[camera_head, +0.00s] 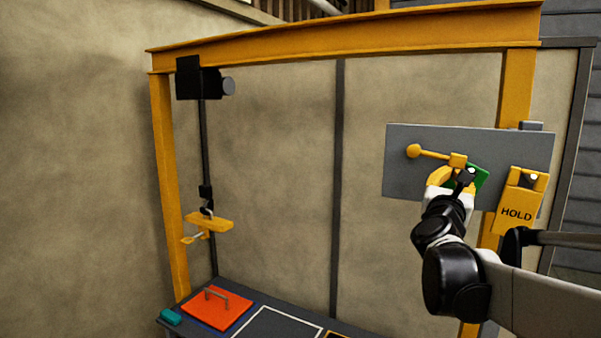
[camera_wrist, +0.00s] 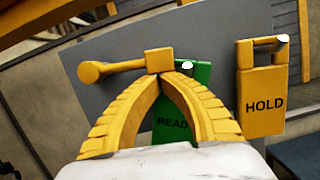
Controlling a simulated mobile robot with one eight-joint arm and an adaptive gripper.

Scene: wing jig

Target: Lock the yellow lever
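The yellow lever (camera_head: 431,152) is mounted on a grey panel (camera_head: 400,177). Its round knob points left and its square hub is at the right end. In the wrist view the lever (camera_wrist: 118,68) lies nearly level, with the knob at the left. My gripper (camera_head: 456,176) is in front of the panel, just below the hub. In the wrist view its yellow fingertips (camera_wrist: 160,76) come together just below the hub, with a gap between the fingers lower down. I cannot tell whether the tips touch the hub. A green tag marked "READ…" (camera_wrist: 170,130) is partly hidden behind the fingers.
A yellow HOLD tag (camera_head: 515,205) hangs at the panel's right, close to my gripper. A yellow frame (camera_head: 340,38) surrounds the area. At the lower left, a bench carries a red plate with a handle (camera_head: 217,308) and a teal block (camera_head: 170,316). Space left of the panel is open.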

